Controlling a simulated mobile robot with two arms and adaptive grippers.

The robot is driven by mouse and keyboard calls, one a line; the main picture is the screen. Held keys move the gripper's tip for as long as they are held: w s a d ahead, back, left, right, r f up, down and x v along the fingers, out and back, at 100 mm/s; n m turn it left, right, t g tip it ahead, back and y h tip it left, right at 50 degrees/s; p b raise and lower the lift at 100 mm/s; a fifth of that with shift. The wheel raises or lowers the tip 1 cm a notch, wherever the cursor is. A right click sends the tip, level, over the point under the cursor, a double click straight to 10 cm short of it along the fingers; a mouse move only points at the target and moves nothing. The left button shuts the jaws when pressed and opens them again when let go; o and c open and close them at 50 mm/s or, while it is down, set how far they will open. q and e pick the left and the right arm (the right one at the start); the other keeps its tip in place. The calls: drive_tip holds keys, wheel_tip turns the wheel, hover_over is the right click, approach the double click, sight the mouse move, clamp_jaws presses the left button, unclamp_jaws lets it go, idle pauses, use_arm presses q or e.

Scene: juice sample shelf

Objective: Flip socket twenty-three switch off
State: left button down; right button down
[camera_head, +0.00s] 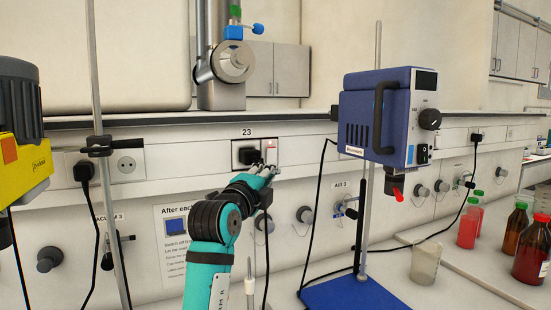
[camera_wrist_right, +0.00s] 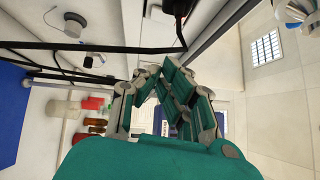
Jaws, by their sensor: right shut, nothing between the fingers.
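Socket 23 (camera_head: 246,142) is on the wall panel under a "23" label, with a black plug (camera_head: 248,156) in its left part. Its switch (camera_head: 271,147), in the right part, is white with a small red-orange spot near the top. My right gripper (camera_head: 268,170) is shut and empty, with its fingertips at the lower edge of the switch plate; I cannot tell whether they touch it. The fingers hide the lower part of the switch.
A blue stirrer (camera_head: 372,118) hangs on a stand with a blue base (camera_head: 352,294), right of my arm. A metal rod (camera_head: 98,100) and a yellow device (camera_head: 22,165) stand left. A beaker (camera_head: 425,264) and several bottles (camera_head: 532,250) are at right. A black cable hangs beside the gripper.

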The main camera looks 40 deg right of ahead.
sight(271, 156)
drive_tip(key=w+a+p+x, duration=0.1)
drive_tip(key=p+x, duration=0.5)
drive_tip(key=x, duration=0.6)
drive_tip(key=shift+w+p, duration=0.4)
drive_tip(key=shift+w, duration=0.4)
